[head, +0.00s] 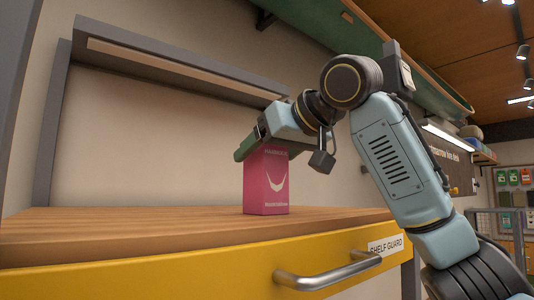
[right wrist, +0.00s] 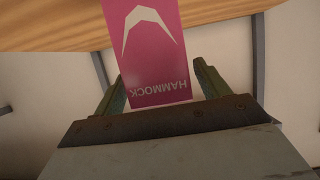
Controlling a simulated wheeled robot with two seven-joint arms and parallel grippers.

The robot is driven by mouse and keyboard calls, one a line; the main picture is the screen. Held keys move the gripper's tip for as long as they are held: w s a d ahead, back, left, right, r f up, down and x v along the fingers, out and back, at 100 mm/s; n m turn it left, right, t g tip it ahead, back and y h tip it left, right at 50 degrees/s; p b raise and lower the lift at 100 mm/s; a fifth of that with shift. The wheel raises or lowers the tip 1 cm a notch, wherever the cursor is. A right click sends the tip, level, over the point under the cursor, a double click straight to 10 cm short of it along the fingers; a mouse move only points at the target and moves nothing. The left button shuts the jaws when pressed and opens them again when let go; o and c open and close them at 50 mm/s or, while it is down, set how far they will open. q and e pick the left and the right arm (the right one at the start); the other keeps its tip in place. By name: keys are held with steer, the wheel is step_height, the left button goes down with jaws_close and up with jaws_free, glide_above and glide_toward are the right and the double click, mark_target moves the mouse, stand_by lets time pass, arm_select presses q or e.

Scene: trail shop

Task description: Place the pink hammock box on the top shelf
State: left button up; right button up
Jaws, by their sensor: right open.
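The pink hammock box (head: 266,188) stands upright on a wooden shelf (head: 170,228) in the head view, behind a yellow front guard (head: 180,278). It bears a white crescent mark. My right gripper (head: 258,145) is at the upper part of the box, reaching in from the right. In the right wrist view the box (right wrist: 148,50) appears upside down, its top end between the two open green fingers (right wrist: 155,90). A gap shows beside the right-hand finger; contact on the left-hand side cannot be told. My left gripper is not in view.
The yellow guard has a metal handle (head: 328,272) and a "SHELF GUARD" label (head: 385,245). A grey frame (head: 180,68) rises behind the shelf, and a green overhead panel (head: 320,35) runs above. The shelf left of the box is bare.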

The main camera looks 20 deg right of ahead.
steer(key=shift+r, duration=0.1)
steer(key=b+v, duration=0.2)
steer(key=v, duration=1)
steer(key=shift+b, duration=0.35)
